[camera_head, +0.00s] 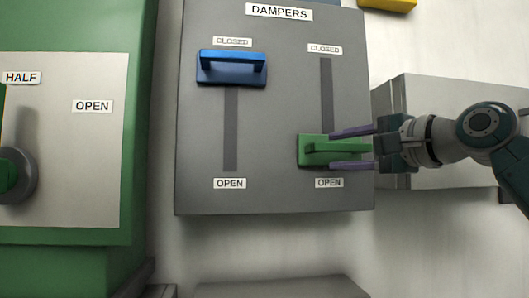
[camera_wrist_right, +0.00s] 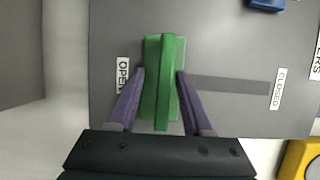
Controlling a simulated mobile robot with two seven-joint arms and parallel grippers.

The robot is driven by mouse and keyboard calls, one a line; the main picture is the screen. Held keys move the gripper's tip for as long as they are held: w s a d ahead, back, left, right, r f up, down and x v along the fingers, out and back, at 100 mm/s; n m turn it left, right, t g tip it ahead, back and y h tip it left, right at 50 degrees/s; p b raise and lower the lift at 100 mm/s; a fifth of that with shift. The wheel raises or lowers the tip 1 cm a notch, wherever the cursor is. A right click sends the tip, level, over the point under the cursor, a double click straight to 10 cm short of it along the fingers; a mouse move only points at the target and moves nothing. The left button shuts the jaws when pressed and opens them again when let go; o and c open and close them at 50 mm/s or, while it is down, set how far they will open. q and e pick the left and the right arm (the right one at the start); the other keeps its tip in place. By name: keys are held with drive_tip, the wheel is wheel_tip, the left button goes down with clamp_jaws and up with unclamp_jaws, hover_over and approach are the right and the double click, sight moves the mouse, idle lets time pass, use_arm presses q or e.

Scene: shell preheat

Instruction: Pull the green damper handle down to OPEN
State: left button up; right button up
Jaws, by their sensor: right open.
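The green damper handle (camera_head: 315,151) sits at the bottom of the right slot on the grey dampers panel (camera_head: 277,120), just above its OPEN label (camera_head: 329,183). In the right wrist view the green handle (camera_wrist_right: 163,80) is at the OPEN end of its slot, away from the CLOSED label (camera_wrist_right: 278,89). My right gripper (camera_head: 352,149) is open, with its purple fingers on either side of the handle; gaps show between fingers and grip in the right wrist view (camera_wrist_right: 160,85). My left gripper is not in view.
A blue damper handle (camera_head: 232,68) is at the top of the left slot, by CLOSED. A green cabinet with a HALF/OPEN dial plate (camera_head: 85,160) stands at the left. A grey box (camera_head: 440,95) is behind my right arm. A yellow object (camera_head: 388,4) is at the top.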

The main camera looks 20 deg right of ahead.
drive_tip(key=s+d+b, duration=0.1)
drive_tip(key=s+b, duration=0.3)
drive_tip(key=s, duration=0.5)
drive_tip(key=shift+s+d, duration=0.25)
drive_tip(key=shift+s, duration=0.05)
